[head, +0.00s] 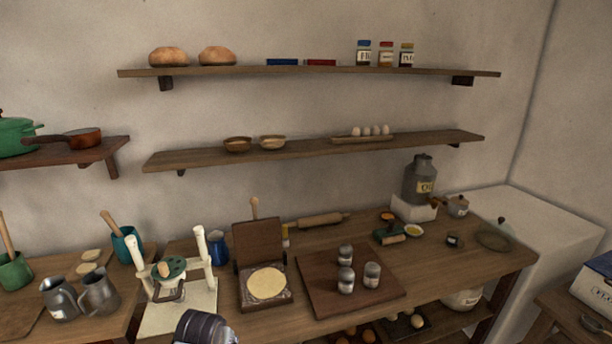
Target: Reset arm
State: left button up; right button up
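The task names no object. I see no gripper fingers of mine in the head view. A dark grey ribbed rounded shape (205,328) is cut off by the bottom edge, in front of the worktable; I cannot tell whether it is part of my arm.
The wooden worktable (440,275) holds an open press with a flat dough round (268,283), a board with three shakers (346,280), a white stand (180,312), metal jugs (98,293) and a rolling pin (323,220). Wall shelves (320,147) hang behind. Space above the table is clear.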

pick_arm(q)
jog(key=shift+s+m+g, duration=0.5)
jog(key=shift+s+m, duration=0.1)
jog(key=shift+s, duration=8.4)
notch_tip(320, 180, down, 31)
jog(key=s+g, duration=0.1)
jog(key=s, duration=0.1)
jog(key=s+a+f, duration=0.2)
jog(key=s+f, duration=0.8)
jog(key=s, duration=0.1)
jog(key=s+a+f+g, duration=0.1)
jog(key=s+f, duration=1)
jog(key=s, duration=0.1)
jog(key=shift+a+g+h, duration=0.3)
jog(key=shift+a, duration=0.1)
